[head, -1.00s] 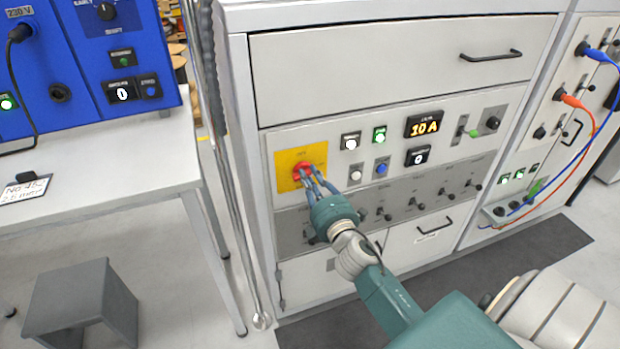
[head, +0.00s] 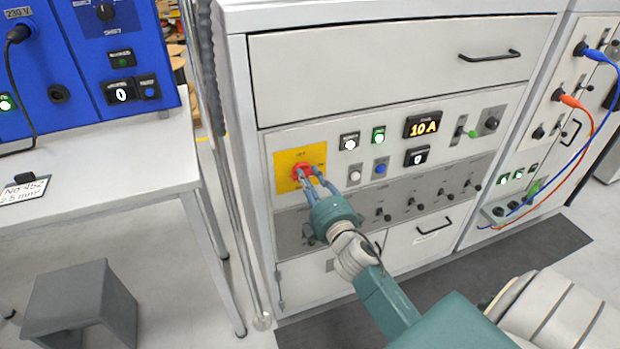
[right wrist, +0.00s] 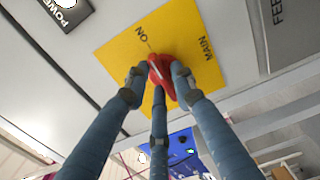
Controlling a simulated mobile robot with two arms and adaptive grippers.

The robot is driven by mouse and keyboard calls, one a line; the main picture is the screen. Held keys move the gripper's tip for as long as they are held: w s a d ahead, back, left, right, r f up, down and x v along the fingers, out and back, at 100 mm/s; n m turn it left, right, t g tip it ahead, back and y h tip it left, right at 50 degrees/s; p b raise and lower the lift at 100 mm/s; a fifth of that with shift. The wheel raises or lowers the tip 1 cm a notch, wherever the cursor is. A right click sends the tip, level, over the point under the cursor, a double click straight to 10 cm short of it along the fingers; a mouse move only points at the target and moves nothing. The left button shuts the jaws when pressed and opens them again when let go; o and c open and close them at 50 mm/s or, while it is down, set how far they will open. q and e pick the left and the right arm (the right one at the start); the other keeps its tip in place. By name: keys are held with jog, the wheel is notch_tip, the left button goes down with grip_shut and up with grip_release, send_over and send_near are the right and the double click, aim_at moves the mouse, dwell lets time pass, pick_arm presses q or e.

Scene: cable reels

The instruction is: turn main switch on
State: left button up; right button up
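The main switch is a red knob (head: 303,169) on a yellow plate (head: 287,180) on the grey cabinet front. In the right wrist view the knob (right wrist: 160,76) has a white line and points roughly toward the ON mark. My right gripper (head: 312,176) is at the switch. Its three blue fingers (right wrist: 158,84) are close around the knob and appear to touch it on both sides and below. The fingertips hide part of the knob. My left gripper is not in view.
A white-lit lamp (head: 349,141), a green-lit lamp (head: 378,134) and a display (head: 423,124) reading 10 A are right of the switch. A row of black toggles sits below. A blue unit (head: 60,60) stands on a white table (head: 110,165) at left, with a stool (head: 75,300) below.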

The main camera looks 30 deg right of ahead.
jog(key=shift+s, duration=0.1)
jog(key=v, duration=1.2)
jog(key=shift+r, duration=0.1)
jog(key=s+a+f+m+g+y+b, duration=0.1)
jog(key=s+a+f+m+g, duration=0.25)
jog(key=f, duration=1.45)
jog(key=s+a+f+m+g+y, duration=0.2)
jog(key=s+a+f+m+g, duration=0.15)
jog(key=f, duration=1.45)
jog(key=s+a+f+m+g, duration=0.2)
jog(key=s+a+f+g, duration=0.2)
jog(key=s+f, duration=0.95)
jog(key=s+f+m+g, duration=0.1)
jog(key=s+f+g, duration=0.1)
jog(key=s, duration=0.4)
jog(key=s+f+m+g, duration=0.1)
jog(key=s+f, duration=0.4)
jog(key=s, duration=0.2)
jog(key=s+a+f+m+g+y+b, duration=0.1)
jog(key=s+f+g, duration=0.1)
jog(key=s, duration=0.4)
jog(key=shift+s+f+m+g, duration=0.3)
jog(key=shift+f, duration=0.45)
